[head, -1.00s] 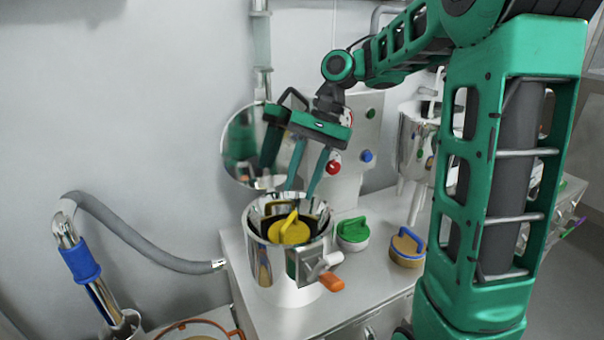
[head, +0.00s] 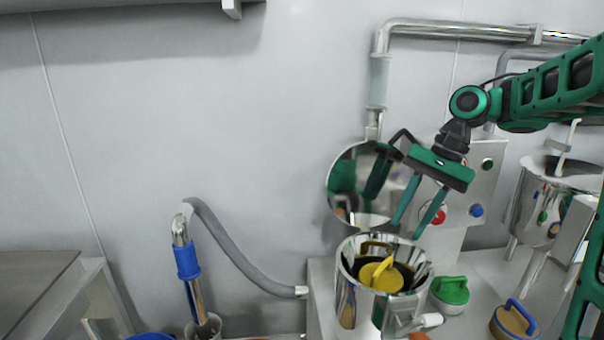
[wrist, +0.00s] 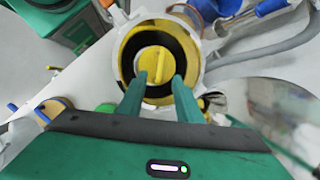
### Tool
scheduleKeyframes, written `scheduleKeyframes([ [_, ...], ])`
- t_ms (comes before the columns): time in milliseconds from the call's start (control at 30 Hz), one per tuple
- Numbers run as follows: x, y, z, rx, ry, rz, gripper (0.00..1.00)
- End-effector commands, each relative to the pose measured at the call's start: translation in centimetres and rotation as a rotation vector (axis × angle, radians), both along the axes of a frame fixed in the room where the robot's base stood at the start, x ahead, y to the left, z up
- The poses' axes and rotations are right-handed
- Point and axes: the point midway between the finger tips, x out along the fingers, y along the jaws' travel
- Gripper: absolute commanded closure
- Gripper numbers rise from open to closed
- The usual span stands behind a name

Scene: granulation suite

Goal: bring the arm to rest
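My gripper (head: 407,230) is open and empty, its two green fingers pointing down above a shiny steel vessel (head: 349,302). A yellow lid (head: 381,276) with a raised bar handle sits inside the vessel's mouth. The fingertips look apart from the lid. In the wrist view my gripper (wrist: 158,84) shows both fingers spread, with the yellow lid (wrist: 153,62) and its dark surround beyond and between them. My arm reaches in from the right of the head view, still stretched out over the vessel.
A green lid (head: 450,291) and a tan lid with blue handle (head: 514,320) lie right of the vessel. A button panel (head: 486,190) and round mirror-like disc (head: 345,190) stand behind. A grey hose (head: 245,262) runs left. The wall area at left is clear.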

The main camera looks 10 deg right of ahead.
Motion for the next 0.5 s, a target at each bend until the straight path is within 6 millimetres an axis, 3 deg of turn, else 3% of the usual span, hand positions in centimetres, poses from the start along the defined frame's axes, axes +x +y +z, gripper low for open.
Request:
scheduleKeyframes([
  [267,-5.2,-2.6,-2.0,-0.105,-0.117,0.037,0.68],
  [500,-13.1,-7.0,-5.5,-0.245,-0.177,0.119,0.68],
])
